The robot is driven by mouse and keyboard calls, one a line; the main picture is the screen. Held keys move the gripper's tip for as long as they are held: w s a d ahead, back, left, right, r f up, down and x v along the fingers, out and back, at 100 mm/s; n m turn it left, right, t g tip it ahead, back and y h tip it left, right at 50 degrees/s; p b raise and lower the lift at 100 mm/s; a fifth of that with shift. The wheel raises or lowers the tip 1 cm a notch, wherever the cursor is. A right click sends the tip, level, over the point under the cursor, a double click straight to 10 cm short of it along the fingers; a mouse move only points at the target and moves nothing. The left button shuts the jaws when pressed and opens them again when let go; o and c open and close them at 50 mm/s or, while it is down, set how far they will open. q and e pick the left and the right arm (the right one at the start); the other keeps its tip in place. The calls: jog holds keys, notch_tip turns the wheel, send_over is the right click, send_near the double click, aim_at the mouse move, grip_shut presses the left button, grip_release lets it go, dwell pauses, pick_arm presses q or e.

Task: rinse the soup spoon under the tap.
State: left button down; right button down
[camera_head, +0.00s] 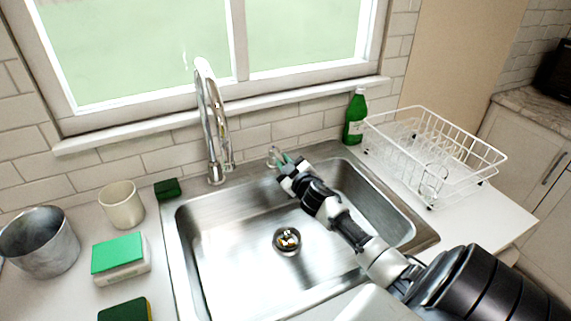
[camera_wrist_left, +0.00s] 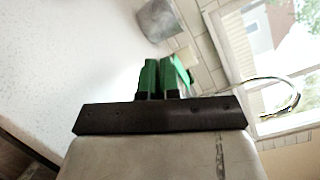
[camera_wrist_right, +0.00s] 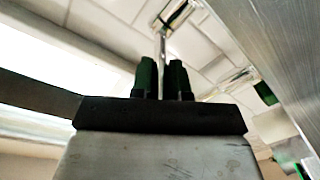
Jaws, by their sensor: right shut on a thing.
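The chrome tap (camera_head: 212,120) stands at the back rim of the steel sink (camera_head: 235,255), with no water stream visible. My right gripper (camera_head: 285,161) is over the back right of the basin, to the right of the tap. It is shut on the soup spoon (camera_head: 273,154), only a small part of which shows in the head view. In the right wrist view the spoon's thin handle (camera_wrist_right: 162,55) rises from between the fingertips. My left gripper (camera_wrist_left: 162,78) shows only in its wrist view, its green fingertips close together with nothing visible between them.
A green bottle (camera_head: 355,118) and a white dish rack (camera_head: 440,160) stand to the right. The basin's middle is empty around the drain (camera_head: 287,240).

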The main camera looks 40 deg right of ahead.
jog(key=n+y, duration=0.1)
jog(key=d+n+y, duration=0.1)
jog(key=y, duration=0.1)
jog(key=shift+s+d+p, duration=0.15)
jog(key=shift+d+p, duration=0.15)
jog(key=c, duration=1.1)
grip_release()
